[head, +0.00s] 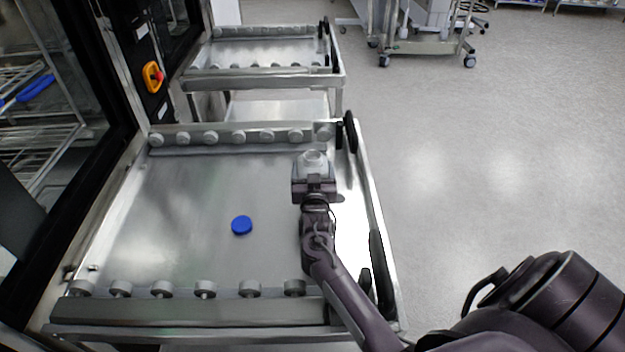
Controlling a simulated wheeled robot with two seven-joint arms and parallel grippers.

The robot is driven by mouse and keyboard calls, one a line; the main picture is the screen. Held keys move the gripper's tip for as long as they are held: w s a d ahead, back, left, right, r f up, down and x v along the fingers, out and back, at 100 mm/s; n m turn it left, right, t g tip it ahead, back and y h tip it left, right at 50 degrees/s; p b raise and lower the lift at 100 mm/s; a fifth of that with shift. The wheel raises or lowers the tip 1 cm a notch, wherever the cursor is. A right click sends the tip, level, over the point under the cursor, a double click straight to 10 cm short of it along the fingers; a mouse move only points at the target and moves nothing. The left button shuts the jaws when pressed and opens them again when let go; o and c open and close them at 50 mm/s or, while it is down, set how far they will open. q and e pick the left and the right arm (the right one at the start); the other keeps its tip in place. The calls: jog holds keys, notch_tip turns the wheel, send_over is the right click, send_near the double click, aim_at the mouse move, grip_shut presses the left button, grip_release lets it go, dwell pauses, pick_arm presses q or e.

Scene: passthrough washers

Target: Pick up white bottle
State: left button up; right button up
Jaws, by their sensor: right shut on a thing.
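The white bottle (313,160) stands near the far right corner of the near steel cart top, partly hidden behind my right gripper. My right gripper (314,180) reaches in from the lower right and is shut on the bottle. The bottle's top shows above the fingers; its lower part is hidden. I cannot tell whether its base touches the cart. My left gripper is not in view.
A blue round cap (241,225) lies on the cart surface (180,220). Rollers line the cart's near and far edges, and a rail (372,220) runs along the right. A washer with a glass door stands left. A second cart (265,55) is behind. Open floor lies right.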

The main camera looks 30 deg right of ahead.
jog(key=shift+c, duration=0.7)
jog(key=shift+r, duration=0.1)
notch_tip(320, 180, up, 20)
dwell(0.4)
